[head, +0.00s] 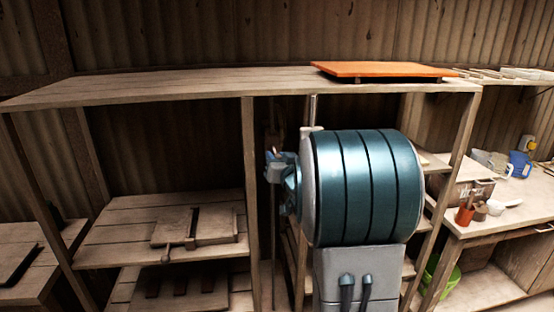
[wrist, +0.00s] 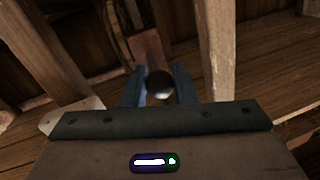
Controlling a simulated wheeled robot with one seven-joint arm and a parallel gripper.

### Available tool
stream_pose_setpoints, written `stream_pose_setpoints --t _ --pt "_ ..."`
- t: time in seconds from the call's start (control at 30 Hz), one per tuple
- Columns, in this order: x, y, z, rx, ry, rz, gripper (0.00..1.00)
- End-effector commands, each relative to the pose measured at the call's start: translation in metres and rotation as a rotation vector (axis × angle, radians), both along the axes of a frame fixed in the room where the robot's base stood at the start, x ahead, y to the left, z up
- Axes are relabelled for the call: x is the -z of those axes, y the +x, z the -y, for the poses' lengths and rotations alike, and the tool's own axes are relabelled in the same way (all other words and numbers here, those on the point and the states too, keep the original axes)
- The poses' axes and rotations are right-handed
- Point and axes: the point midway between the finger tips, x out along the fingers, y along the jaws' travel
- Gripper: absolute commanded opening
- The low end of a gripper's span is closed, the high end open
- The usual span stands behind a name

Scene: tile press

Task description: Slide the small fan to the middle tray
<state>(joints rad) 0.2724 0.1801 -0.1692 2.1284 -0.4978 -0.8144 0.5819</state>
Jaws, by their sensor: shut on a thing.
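In the wrist view my gripper (wrist: 160,88) has its two blue fingers on either side of a dark, shiny round knob (wrist: 159,84), and it is shut on it. What the knob belongs to is hidden behind the gripper. I cannot make out a small fan in either view, and no tray is clearly recognisable as the middle one. In the head view a wooden piece with a raised block and a small knob (head: 195,228) lies on the left middle shelf (head: 110,250). My arm hides much of the centre of the rack in that view.
An orange board (head: 380,69) lies on the rack's top shelf (head: 150,88). A wooden post (head: 250,190) divides the rack. At right, a workbench (head: 520,205) holds a blue container (head: 520,164) and small pots. A green bucket (head: 440,280) stands below. The left top shelf is clear.

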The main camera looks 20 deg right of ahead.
Motion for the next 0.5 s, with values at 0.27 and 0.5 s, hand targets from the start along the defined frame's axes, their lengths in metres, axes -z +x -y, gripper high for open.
stream_pose_setpoints --t 0.27,0.5 --pt "0.043 0.000 0.000 0.001 0.003 -0.007 0.00" --pt "0.087 0.000 0.000 0.000 0.003 -0.008 0.00"
